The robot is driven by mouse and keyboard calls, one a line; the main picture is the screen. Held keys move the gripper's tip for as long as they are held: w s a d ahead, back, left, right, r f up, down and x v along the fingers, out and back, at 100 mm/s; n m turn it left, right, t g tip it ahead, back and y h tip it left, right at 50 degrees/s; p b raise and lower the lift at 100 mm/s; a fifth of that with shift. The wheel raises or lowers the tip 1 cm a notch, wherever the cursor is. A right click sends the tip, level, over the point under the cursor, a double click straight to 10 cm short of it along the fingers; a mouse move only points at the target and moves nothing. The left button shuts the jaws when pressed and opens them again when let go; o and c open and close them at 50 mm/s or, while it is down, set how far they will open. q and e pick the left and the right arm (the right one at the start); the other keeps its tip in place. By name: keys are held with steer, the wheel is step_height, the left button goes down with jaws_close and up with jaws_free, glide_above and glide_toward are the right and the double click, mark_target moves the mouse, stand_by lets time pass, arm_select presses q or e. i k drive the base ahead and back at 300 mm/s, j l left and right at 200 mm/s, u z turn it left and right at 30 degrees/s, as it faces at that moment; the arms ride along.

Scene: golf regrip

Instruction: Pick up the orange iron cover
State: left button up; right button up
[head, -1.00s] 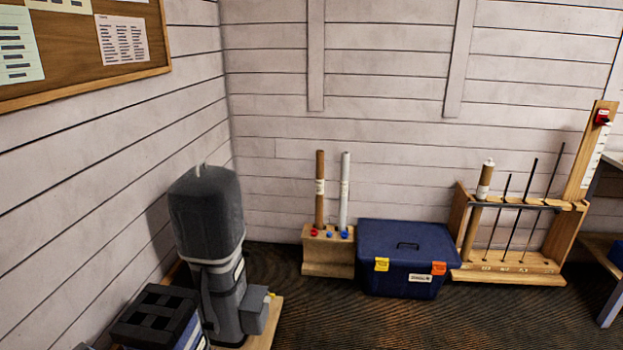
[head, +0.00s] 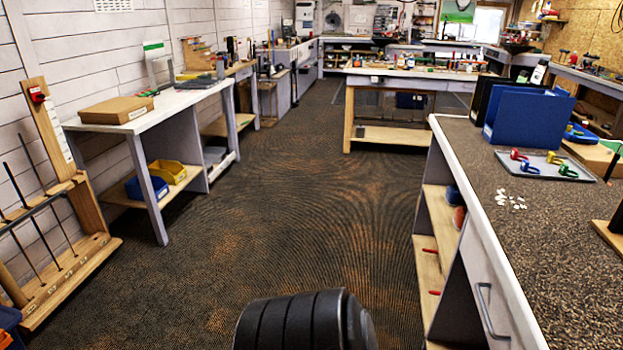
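I cannot make out an orange iron cover in the head view. The far bench (head: 425,85) in the middle of the room carries several small items, some of them reddish, too small to tell apart. Neither of my grippers is in view. A dark ribbed rounded shape at the bottom middle shows no fingers.
A counter (head: 470,190) with a grey tray (head: 530,167) of coloured clamp-like pieces and a blue binder (head: 527,128) runs along the right. A white-topped table (head: 150,112) and wooden shaft rack (head: 75,262) stand left. The carpeted floor (head: 290,200) between is clear.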

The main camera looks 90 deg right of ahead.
mark_target(458, 220)
steer(key=z, duration=2.45)
steer(key=i+j+z, duration=0.1)
steer(key=z, duration=0.35)
steer(key=i+j+z, duration=0.2)
steer(key=z, duration=0.25)
steer(key=i+j+z, duration=0.2)
steer(key=z, duration=0.2)
steer(key=i+j+z, duration=0.1)
steer(key=j+z, duration=0.35)
steer(key=i+j, duration=0.1)
steer(key=j, duration=0.15)
steer(key=z, duration=0.2)
steer(key=i+j+z, duration=0.25)
steer(key=z, duration=0.2)
steer(key=i+j+z, duration=0.4)
steer(key=k+l, duration=0.05)
steer(key=k, duration=0.05)
